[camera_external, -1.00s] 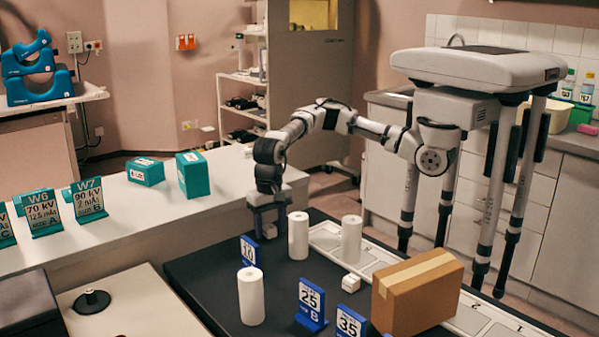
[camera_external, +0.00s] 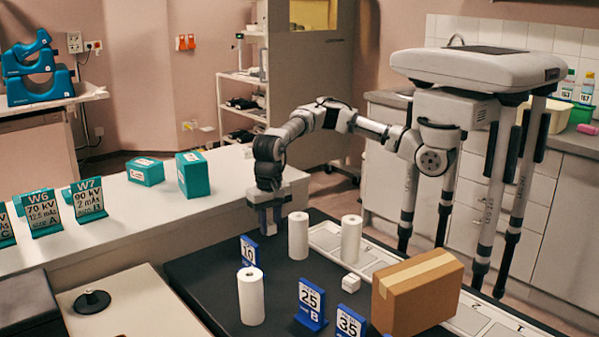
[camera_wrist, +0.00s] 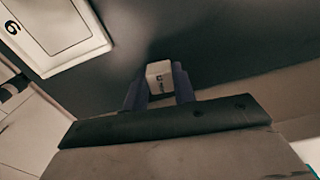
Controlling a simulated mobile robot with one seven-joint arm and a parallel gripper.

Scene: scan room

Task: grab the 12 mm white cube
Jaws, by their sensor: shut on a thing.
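In the wrist view, a small white cube (camera_wrist: 159,72) with a small dark mark on its face sits between the two fingers of my gripper (camera_wrist: 159,88). The fingers touch its sides, so my gripper is shut on it. The mark is too small to read for certain. In the external view, my gripper (camera_external: 270,228) points down at the far left part of the black table top, behind the blue 10 sign. The cube in its jaws cannot be made out there.
White rolls (camera_external: 298,236) stand just right of my gripper, with another roll (camera_external: 251,296) in front. A numbered pale panel (camera_wrist: 60,25) shows in the wrist view.

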